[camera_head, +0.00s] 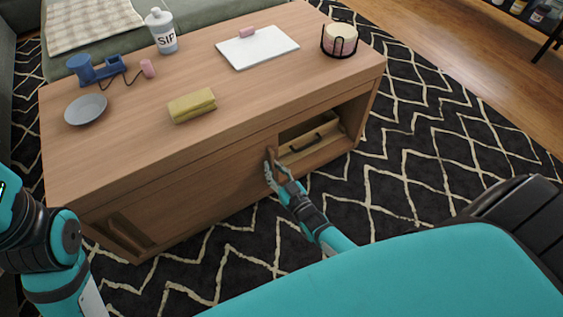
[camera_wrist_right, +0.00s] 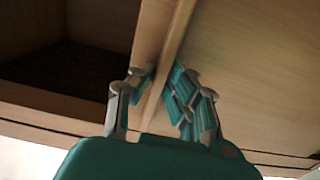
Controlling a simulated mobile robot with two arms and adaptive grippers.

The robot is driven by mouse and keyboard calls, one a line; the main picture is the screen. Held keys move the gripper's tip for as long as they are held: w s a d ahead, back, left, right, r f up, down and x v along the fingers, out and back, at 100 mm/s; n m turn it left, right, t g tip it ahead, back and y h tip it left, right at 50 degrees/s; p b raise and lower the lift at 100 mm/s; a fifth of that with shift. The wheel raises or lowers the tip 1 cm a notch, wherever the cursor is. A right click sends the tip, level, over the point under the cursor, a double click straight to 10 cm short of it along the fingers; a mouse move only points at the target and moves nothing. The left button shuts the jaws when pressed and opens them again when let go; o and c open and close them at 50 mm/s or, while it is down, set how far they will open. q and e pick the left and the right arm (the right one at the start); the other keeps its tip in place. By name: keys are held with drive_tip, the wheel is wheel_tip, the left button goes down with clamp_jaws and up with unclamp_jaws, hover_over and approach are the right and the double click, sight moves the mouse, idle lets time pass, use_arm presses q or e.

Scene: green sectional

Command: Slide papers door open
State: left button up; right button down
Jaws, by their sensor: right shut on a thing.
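The wooden coffee table has a sliding door (camera_head: 215,188) across the middle of its front. Right of the door's edge, a compartment is open and shows a wooden drawer (camera_head: 316,150) with a black handle. My right gripper (camera_head: 271,168) is at the door's right edge, shut on it. In the right wrist view, the fingers (camera_wrist_right: 157,85) straddle the upright wooden door edge (camera_wrist_right: 166,45), with a dark open space to the left. No papers can be made out. My left arm shows at the left edge, but its gripper is out of view.
The tabletop (camera_head: 130,130) holds a yellow folded cloth (camera_head: 192,106), a grey plate (camera_head: 86,109), a bottle (camera_head: 162,32), a white board (camera_head: 257,48) and a candle holder (camera_head: 339,40). A dark recess (camera_head: 128,232) shows at the front left. Patterned rug (camera_head: 430,130) surrounds the table.

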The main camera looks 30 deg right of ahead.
sight(265, 143)
drive_tip(key=shift+a, duration=0.45)
drive_tip(key=c, duration=1.4)
unclamp_jaws()
drive_tip(key=shift+o, duration=0.2)
wheel_tip(265, 143, up, 10)
drive_tip(key=shift+f, duration=0.1)
